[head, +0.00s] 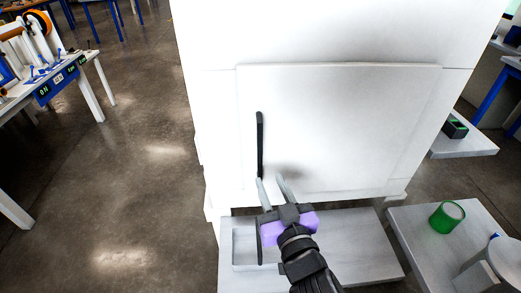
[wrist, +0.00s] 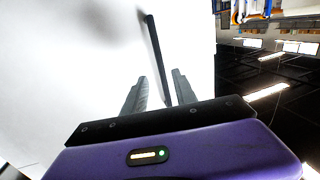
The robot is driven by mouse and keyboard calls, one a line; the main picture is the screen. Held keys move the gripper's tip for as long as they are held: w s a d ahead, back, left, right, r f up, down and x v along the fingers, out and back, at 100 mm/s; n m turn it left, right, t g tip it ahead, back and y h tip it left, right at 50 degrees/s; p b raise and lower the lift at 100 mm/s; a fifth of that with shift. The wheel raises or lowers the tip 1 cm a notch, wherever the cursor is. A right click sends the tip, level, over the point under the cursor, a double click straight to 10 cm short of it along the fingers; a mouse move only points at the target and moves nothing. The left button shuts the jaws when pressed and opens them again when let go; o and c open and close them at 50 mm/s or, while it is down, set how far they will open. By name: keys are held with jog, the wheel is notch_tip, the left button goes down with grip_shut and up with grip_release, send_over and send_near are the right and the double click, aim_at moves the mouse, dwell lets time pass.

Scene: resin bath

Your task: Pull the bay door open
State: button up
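The bay door (head: 340,125) is a white panel on the front of a large white cabinet, and it looks closed. Its handle (head: 260,145) is a black vertical bar near the door's left edge. My gripper (head: 270,181) is at the handle's lower end, with its two grey fingers apart. In the wrist view, the handle (wrist: 156,50) runs down between the open fingers of my gripper (wrist: 157,90). I cannot tell whether either finger touches it. The handle's lowest end is partly hidden by the gripper.
A light grey bench (head: 365,250) with a shallow recess lies below the door. A side table (head: 415,228) at the right holds a green cup (head: 447,216). A workbench (head: 85,62) with equipment stands at the far left. The floor left of the cabinet is clear.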

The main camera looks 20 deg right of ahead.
aim_at(261, 158)
jog(key=w, duration=0.2)
jog(key=w+r+p, duration=0.1)
jog(key=w, duration=0.2)
jog(key=w+p, duration=0.1)
jog(key=w, duration=0.1)
jog(key=shift+w+d+r, duration=0.2)
jog(key=shift+d+r, duration=0.05)
jog(key=shift+d, duration=0.05)
jog(key=shift+w+d+f, duration=0.1)
jog(key=shift+w, duration=0.7)
jog(key=shift+c, duration=0.2)
grip_shut()
dwell(0.4)
